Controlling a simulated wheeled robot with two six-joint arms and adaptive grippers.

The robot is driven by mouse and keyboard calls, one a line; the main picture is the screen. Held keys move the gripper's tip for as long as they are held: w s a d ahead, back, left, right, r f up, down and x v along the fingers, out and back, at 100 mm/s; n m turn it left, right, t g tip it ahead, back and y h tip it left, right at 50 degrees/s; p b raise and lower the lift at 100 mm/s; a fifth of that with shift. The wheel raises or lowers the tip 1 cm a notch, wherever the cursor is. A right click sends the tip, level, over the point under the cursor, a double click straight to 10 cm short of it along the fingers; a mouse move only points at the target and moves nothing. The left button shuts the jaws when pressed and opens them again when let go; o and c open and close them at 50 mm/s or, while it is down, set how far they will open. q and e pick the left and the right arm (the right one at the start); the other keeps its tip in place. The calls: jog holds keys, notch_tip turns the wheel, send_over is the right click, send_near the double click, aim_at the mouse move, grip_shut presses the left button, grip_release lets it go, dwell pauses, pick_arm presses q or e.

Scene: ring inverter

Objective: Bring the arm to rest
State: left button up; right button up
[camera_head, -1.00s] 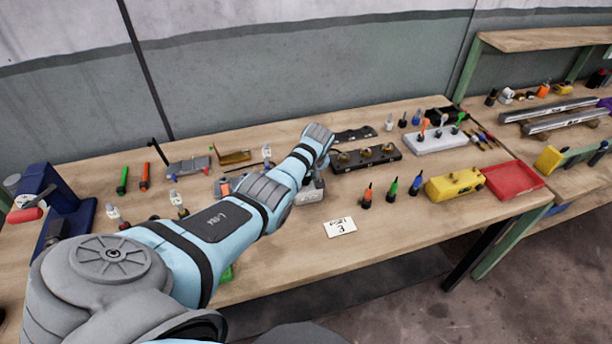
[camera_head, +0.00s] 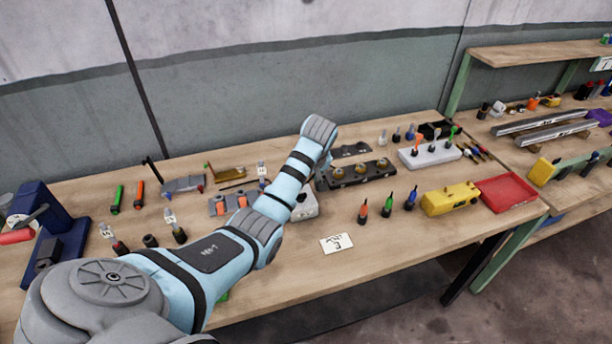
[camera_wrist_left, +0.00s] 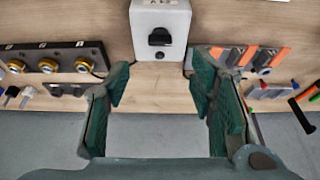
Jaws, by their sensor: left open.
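My left arm, light blue and grey, reaches in from the lower left over the workbench (camera_head: 400,240) in the head view. Its wrist is raised above the middle of the bench, and its gripper is mostly hidden behind the wrist there. In the left wrist view my left gripper (camera_wrist_left: 160,85) is open, with nothing between its dark green fingers. A light grey box with a black knob (camera_wrist_left: 160,30) lies beyond the fingertips, apart from them. In the head view this box (camera_head: 306,206) sits partly behind the forearm. My right gripper is not in view.
A dark block with brass fittings (camera_head: 355,174) stands close to the wrist. A blue press (camera_head: 45,220) is at left.

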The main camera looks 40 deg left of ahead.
pick_arm(q)
jog(key=v, duration=0.2)
jog(key=shift+s+d+r, duration=0.1)
jog(key=shift+d+r, duration=0.05)
jog(key=shift+r, duration=0.2)
